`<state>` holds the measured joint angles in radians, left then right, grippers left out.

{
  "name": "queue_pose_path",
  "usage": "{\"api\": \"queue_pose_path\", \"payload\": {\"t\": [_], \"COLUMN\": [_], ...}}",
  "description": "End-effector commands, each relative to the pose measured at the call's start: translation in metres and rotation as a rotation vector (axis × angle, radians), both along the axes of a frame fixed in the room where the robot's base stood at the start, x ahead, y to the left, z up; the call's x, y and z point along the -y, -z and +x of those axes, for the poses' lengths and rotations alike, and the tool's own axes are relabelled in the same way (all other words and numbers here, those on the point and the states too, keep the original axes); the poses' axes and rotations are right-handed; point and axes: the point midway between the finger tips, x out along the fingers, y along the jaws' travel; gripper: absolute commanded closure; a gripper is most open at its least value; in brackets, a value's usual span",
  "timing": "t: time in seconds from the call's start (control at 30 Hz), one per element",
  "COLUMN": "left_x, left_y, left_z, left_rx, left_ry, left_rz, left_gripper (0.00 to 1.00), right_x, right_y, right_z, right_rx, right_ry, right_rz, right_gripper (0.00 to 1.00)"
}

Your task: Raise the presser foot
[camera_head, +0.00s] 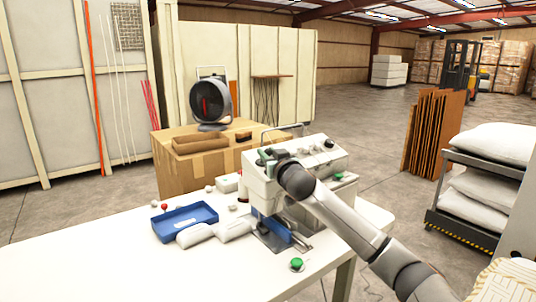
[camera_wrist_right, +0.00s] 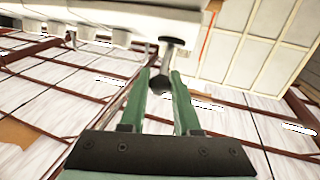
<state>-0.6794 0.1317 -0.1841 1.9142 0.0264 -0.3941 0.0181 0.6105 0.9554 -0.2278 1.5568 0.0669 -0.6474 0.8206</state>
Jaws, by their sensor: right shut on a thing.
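The white sewing machine (camera_head: 310,158) stands on the white table, with a blue part (camera_head: 275,231) low at its front. My right arm reaches across it, and my right gripper (camera_head: 266,156) is at the machine's upper left end. In the right wrist view, the green fingers of this gripper (camera_wrist_right: 161,86) are shut on a small dark round knob (camera_wrist_right: 160,83), which I take to be the presser foot lever's end. A black T-shaped knob (camera_wrist_right: 172,42) is just beyond the fingertips. The presser foot itself is hidden or too small to make out. My left gripper is not in view.
A blue tray (camera_head: 205,211) and white rolls (camera_head: 195,235) lie left of the machine. A green button (camera_head: 297,264) is near the table's front edge. A cardboard box (camera_head: 175,176) with a fan is behind. A cart (camera_head: 462,232) with white pillows stands right.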

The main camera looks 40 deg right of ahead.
Motion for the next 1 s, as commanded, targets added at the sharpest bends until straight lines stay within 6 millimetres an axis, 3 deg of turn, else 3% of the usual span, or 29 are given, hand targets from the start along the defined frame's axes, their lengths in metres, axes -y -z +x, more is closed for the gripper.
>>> {"api": "queue_pose_path", "payload": {"t": [0.33, 0.57, 0.8, 1.0], "left_x": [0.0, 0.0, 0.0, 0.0], "left_y": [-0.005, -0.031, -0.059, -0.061], "left_z": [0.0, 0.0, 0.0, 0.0], "left_rx": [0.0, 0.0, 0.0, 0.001], "left_ry": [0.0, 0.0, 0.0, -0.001], "left_rz": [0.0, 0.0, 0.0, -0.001], "left_gripper": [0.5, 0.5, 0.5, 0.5], "right_x": [0.0, 0.001, 0.001, 0.001], "right_y": [-0.002, -0.009, -0.014, -0.015], "right_z": [0.0, 0.003, 0.011, 0.021], "right_rx": [-0.011, -0.081, -0.229, -0.408], "right_ry": [0.0, 0.001, 0.0, -0.003], "right_rz": [0.001, 0.01, 0.029, 0.052], "right_gripper": [1.0, 1.0, 1.0, 1.0]}}
